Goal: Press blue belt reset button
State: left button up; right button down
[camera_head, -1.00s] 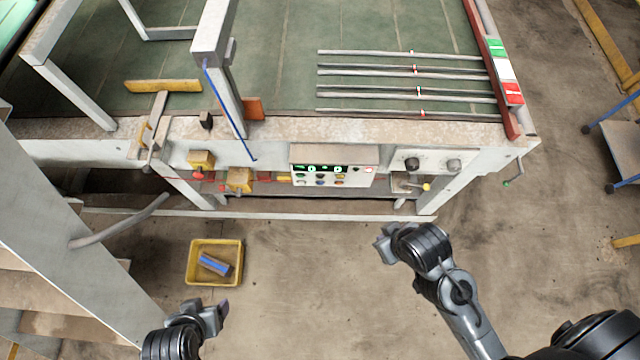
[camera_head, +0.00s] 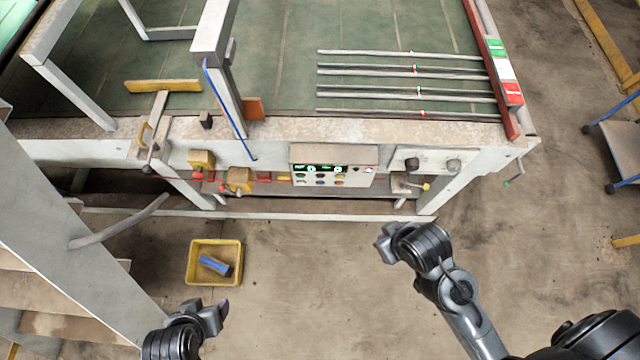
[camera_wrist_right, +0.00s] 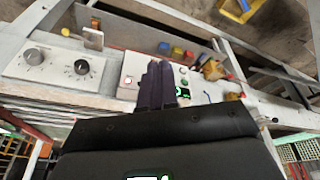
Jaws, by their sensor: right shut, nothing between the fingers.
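The control panel (camera_head: 334,176) is a pale box on the front of the machine frame, with green lit displays and several small coloured buttons. A blue button among them is too small to make out surely in the head view. My right gripper (camera_head: 383,244) is shut and empty, below and right of the panel and apart from it. In the right wrist view its dark fingers (camera_wrist_right: 155,84) are together and cover part of the panel (camera_wrist_right: 130,80), hiding some buttons. My left gripper (camera_head: 221,312) is at the lower left, away from the panel; its jaw opening is unclear.
A knob plate (camera_head: 432,161) with two dark knobs is right of the panel. Yellow blocks with red handles (camera_head: 239,180) are left of it. A yellow crate (camera_head: 190,268) holding a blue-topped item is on the floor. Floor between my grippers is clear.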

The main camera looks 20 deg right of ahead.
jog(key=w+a+f+n+t+y+b, duration=0.2)
jog(key=w+a+n+t+b, duration=0.1)
jog(key=w+t, duration=0.3)
jog(key=w+a+f+n+t+y+b, duration=0.1)
jog(key=w+a+n+t+b, duration=0.2)
jog(key=w, duration=0.5)
jog(key=w+a+f+t+y+b, duration=0.1)
jog(key=w+f+t+y+b, duration=0.1)
jog(key=f+b, duration=1.2)
jog(key=w+a+f+n+t+y+b, duration=0.1)
jog(key=f+t+b, duration=0.4)
jog(key=f+b, duration=0.9)
jog(key=shift+w+a+f+n+t+y+b, duration=0.15)
jog(key=shift+w+a+n+t+y+b, duration=0.2)
jog(key=shift+w+y+b, duration=0.35)
jog(key=shift+w, duration=0.25)
